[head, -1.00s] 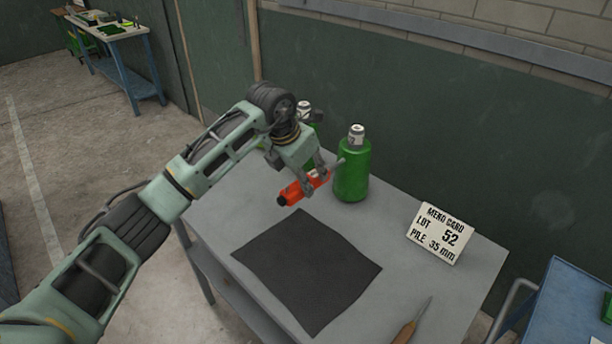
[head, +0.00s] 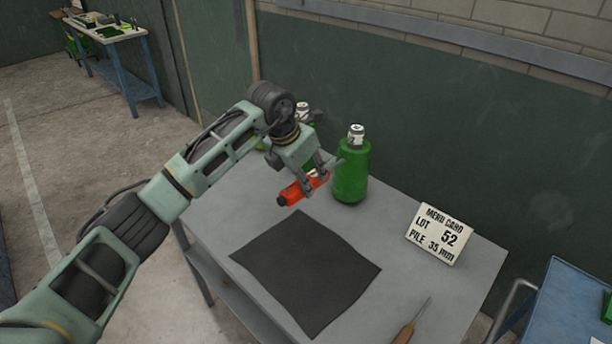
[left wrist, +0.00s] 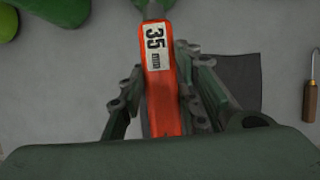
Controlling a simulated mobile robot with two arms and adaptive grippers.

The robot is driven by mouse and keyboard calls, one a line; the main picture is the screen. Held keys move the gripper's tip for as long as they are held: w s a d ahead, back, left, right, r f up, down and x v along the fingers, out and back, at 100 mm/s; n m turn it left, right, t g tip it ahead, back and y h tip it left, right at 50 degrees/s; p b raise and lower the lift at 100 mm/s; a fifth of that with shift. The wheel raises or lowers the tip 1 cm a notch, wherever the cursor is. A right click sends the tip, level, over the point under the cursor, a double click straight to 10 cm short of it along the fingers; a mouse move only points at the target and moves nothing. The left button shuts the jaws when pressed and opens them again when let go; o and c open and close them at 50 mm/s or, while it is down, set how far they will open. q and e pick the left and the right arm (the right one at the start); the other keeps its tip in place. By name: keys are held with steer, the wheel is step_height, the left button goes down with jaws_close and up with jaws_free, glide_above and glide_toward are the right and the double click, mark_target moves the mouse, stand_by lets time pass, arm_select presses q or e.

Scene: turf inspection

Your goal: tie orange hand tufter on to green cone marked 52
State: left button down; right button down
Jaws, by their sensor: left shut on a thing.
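My left gripper (head: 313,183) is shut on the orange hand tufter (head: 290,194), a small tool with a dark end and a grey tip. The left wrist view shows the tufter (left wrist: 157,60) between the fingers, with a white label reading 35. The gripper holds it just left of a green cone (head: 351,172) with a white-labelled top, which stands upright on the grey table. Another green cone (head: 303,108) stands behind the gripper, mostly hidden by it. The cone labels are too small to read. A white card (head: 440,234) reads LOT 52, PILE 35 mm. My right gripper is out of view.
A dark square mat (head: 306,270) lies on the table (head: 405,275). A wooden-handled pointed tool (head: 408,327) lies near the front edge. A blue cart (head: 565,305) stands at the right, and a blue-legged bench (head: 115,34) stands far back left. A wall runs behind the table.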

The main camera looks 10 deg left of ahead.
mark_target(284, 200)
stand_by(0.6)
arm_select(q)
steer(key=shift+s+a, duration=0.75)
steer(key=shift+s, duration=0.35)
steer(key=shift+s+a, duration=0.75)
steer(key=shift+s, duration=0.35)
steer(key=shift+s+a, duration=0.75)
steer(key=shift+s, duration=0.35)
steer(key=shift+s+d+f+m, duration=0.1)
steer(key=shift+s+f+m, duration=0.05)
steer(key=shift+s+m, duration=0.5)
steer(key=s+a+m+g+y, duration=0.1)
steer(key=s+m+g, duration=0.3)
steer(key=s+m, duration=0.7)
steer(key=s+a+f+m+g+y, duration=0.1)
steer(key=s+m+g, duration=0.3)
steer(key=s+m, duration=0.7)
steer(key=a+m, duration=0.1)
steer(key=m, duration=0.5)
steer(key=shift+y, duration=0.3)
